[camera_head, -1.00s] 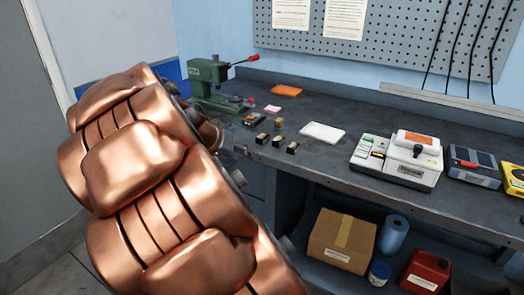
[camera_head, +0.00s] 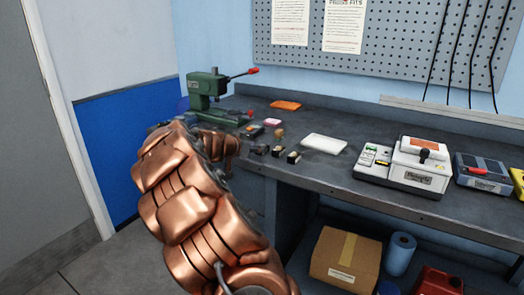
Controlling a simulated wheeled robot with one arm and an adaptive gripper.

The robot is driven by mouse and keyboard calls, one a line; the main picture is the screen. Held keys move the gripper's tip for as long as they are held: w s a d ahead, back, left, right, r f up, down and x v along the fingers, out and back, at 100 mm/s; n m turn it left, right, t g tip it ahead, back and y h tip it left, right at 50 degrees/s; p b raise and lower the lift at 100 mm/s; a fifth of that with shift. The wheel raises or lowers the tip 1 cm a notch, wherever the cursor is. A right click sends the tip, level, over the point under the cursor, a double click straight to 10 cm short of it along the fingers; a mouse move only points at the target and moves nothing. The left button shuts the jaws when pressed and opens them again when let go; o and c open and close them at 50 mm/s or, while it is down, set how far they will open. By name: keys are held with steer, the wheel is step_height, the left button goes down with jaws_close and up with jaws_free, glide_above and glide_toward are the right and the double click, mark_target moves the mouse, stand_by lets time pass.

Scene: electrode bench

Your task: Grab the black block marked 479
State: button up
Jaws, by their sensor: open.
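Three small black blocks stand in a row near the front edge of the bench: a left one (camera_head: 261,149), a middle one (camera_head: 277,151) and a right one (camera_head: 294,157). Their markings are too small to read, so I cannot tell which is 479. My copper arm reaches up from the bottom, and its far end is just left of the blocks, apart from the right one. My gripper is hidden behind the arm; I see no fingers and nothing held.
Close behind the blocks are a small brown piece (camera_head: 279,134), a pink pad (camera_head: 272,122) and a dark orange-marked item (camera_head: 255,131). A green press (camera_head: 207,88) stands behind my arm. A white tray (camera_head: 325,144) and a white machine (camera_head: 403,166) are to the right.

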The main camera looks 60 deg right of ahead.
steer(key=x, duration=0.3)
steer(key=shift+s+d+r+p, duration=0.15)
steer(key=shift+d+p, duration=0.05)
steer(key=shift+p, duration=0.15)
steer(key=shift+x, duration=0.8)
steer(key=shift+c, duration=0.4)
jaws_close()
